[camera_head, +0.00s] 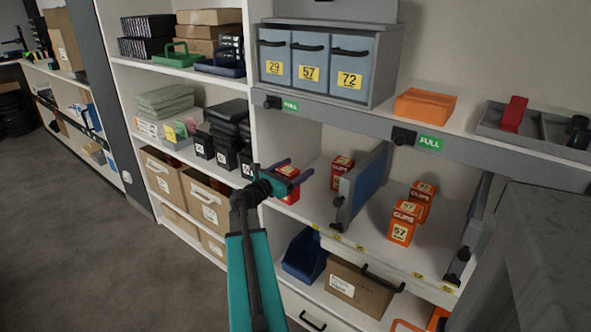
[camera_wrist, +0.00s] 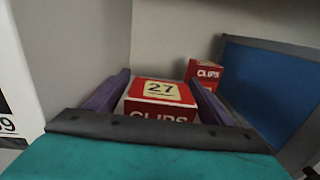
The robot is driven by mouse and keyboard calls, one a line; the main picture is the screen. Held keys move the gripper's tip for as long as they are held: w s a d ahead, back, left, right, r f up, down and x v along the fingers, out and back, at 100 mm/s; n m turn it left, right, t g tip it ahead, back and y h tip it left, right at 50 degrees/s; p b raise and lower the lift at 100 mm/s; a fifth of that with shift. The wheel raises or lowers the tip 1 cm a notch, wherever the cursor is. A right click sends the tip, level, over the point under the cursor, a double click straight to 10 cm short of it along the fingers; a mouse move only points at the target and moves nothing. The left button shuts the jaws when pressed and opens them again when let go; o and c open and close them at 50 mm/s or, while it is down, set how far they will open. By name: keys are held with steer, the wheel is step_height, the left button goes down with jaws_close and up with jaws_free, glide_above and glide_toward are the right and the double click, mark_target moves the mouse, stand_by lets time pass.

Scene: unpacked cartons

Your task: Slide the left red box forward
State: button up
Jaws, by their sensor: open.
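The left red box (camera_head: 290,196) stands on the middle shelf, partly hidden by my gripper (camera_head: 298,168) in the head view. My open gripper (camera_wrist: 159,78) has one purple finger on each side of the box. Whether the fingers touch it, I cannot tell. A second red box (camera_head: 341,171) stands farther right, and it shows behind the right finger in the wrist view (camera_wrist: 204,73).
A blue-faced divider (camera_head: 366,183) stands right of the red boxes. Several orange boxes (camera_head: 402,222) stand beyond it. A shelf side wall and black bins (camera_head: 226,157) lie to the left. A grey shelf beam (camera_head: 352,118) runs above, and a blue bin (camera_head: 305,254) sits below.

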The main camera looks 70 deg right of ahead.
steer(key=shift+a, duration=0.1)
steer(key=v, duration=1.3)
steer(key=shift+w+a, duration=0.2)
steer(key=shift+a, duration=0.05)
